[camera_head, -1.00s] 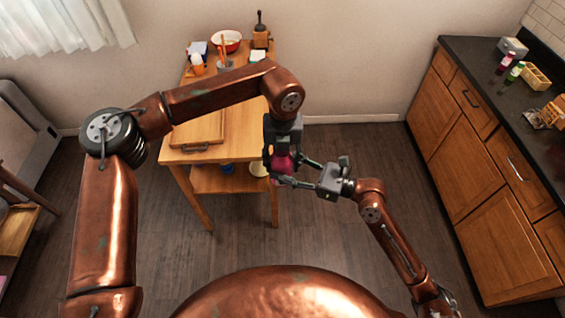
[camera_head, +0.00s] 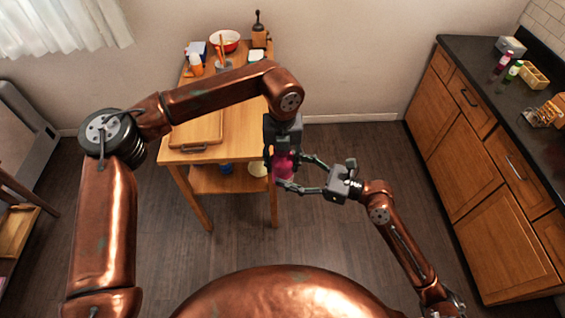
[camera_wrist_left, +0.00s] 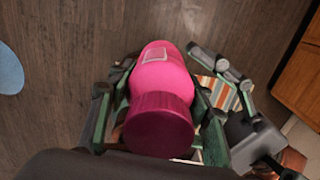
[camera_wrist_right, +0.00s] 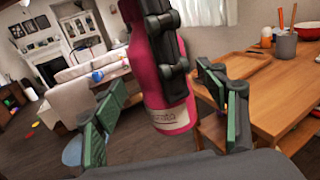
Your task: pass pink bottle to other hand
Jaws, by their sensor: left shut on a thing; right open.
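The pink bottle (camera_head: 283,166) hangs in the air in front of the wooden cart. My left gripper (camera_head: 281,158) is shut on it from above. In the left wrist view the bottle (camera_wrist_left: 160,85) lies between the left gripper's green-padded fingers (camera_wrist_left: 160,120), its dark cap end nearest the camera. My right gripper (camera_head: 300,175) is open, with its fingers reaching left toward the bottle's lower part. In the right wrist view the bottle (camera_wrist_right: 165,100) stands ahead of and between the open right fingers (camera_wrist_right: 165,125), with clear gaps on both sides and its label low down.
The wooden cart (camera_head: 190,155) stands behind the grippers, with a red bowl (camera_head: 226,42) and other kitchen items on top. A dark counter (camera_head: 480,75) with small bottles runs along the right. The floor between is clear.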

